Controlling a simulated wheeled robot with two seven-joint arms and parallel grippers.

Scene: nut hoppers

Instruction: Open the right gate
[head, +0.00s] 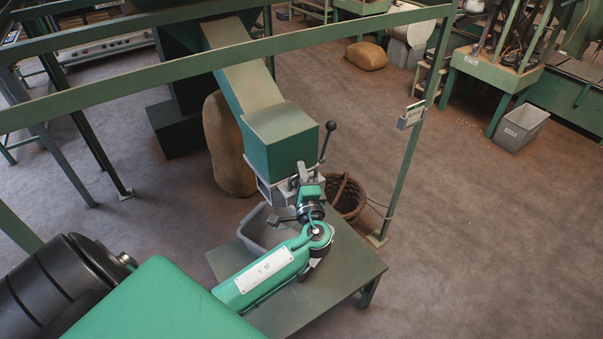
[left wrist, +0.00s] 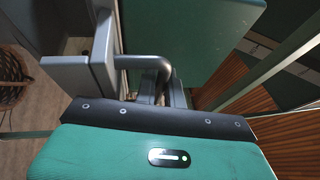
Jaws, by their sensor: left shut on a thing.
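A green hopper box (head: 282,140) ends a sloping chute, with a grey metal gate (head: 268,192) at its lower mouth. I see only this one gate clearly, and take it as the right gate. In the left wrist view a grey gate plate (left wrist: 68,73) carries a bent grey handle (left wrist: 145,62). My left gripper (head: 302,180) is at the gate's front; in the wrist view its fingers (left wrist: 163,92) are closed around the handle. The wrist partly hides the gate in the head view, so how far it is open cannot be told. My right gripper is out of view.
A grey bin (head: 252,228) stands below the gate on a low green table (head: 350,262). A wicker basket (head: 347,196) is behind it. A lever with a black knob (head: 330,126) rises beside the hopper. A green frame post (head: 408,160) stands at right; a sack (head: 225,150) stands behind.

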